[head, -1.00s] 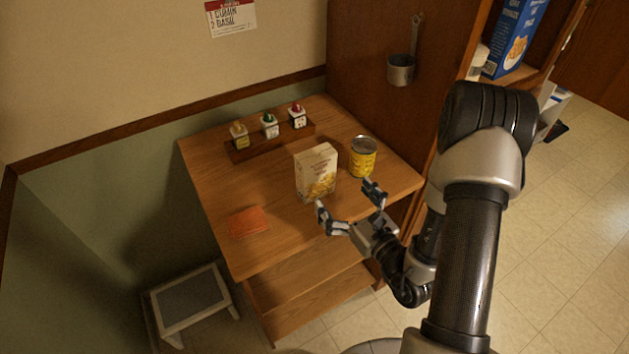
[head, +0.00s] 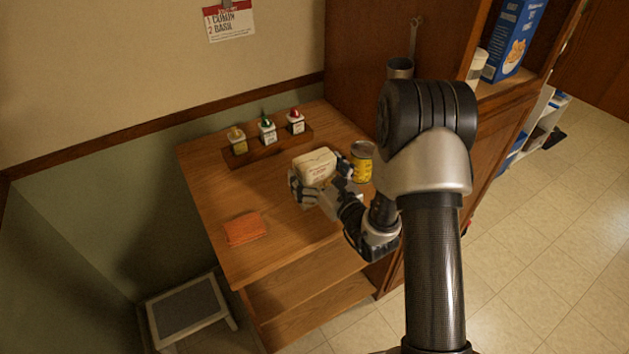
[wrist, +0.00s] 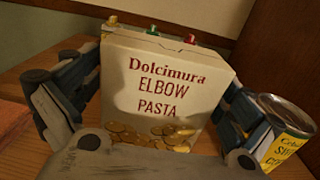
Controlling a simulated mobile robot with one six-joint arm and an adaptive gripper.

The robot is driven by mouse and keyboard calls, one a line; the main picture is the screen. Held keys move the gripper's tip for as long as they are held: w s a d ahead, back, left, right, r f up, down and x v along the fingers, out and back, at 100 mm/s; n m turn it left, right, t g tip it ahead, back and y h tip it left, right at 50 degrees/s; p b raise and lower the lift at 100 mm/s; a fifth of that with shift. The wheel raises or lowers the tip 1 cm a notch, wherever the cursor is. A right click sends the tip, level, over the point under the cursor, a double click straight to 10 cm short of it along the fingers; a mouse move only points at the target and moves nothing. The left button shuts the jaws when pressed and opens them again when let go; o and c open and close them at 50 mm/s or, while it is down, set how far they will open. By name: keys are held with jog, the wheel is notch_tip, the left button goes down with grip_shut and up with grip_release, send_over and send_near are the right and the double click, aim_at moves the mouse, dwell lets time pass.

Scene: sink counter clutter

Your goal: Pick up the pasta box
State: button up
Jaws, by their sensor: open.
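The pasta box (head: 316,163) is a pale carton standing on the wooden table. In the wrist view its front (wrist: 165,95) reads "Dolcimura Elbow Pasta" and fills the middle. My gripper (head: 319,182) is open around the box, one finger on its left side and one on its right. In the wrist view the fingers of my gripper (wrist: 160,100) flank the carton close to its sides; I cannot tell whether they touch it. The lower part of the box is hidden behind my gripper in the head view.
A yellow can (head: 362,162) stands just right of the box, close to my right finger; it also shows in the wrist view (wrist: 283,130). A rack (head: 268,147) with several bottles is behind. An orange cloth (head: 245,228) lies at front left. A cabinet wall (head: 352,70) borders the right.

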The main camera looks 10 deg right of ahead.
jog(key=shift+r, duration=0.1)
jog(key=c, duration=1.4)
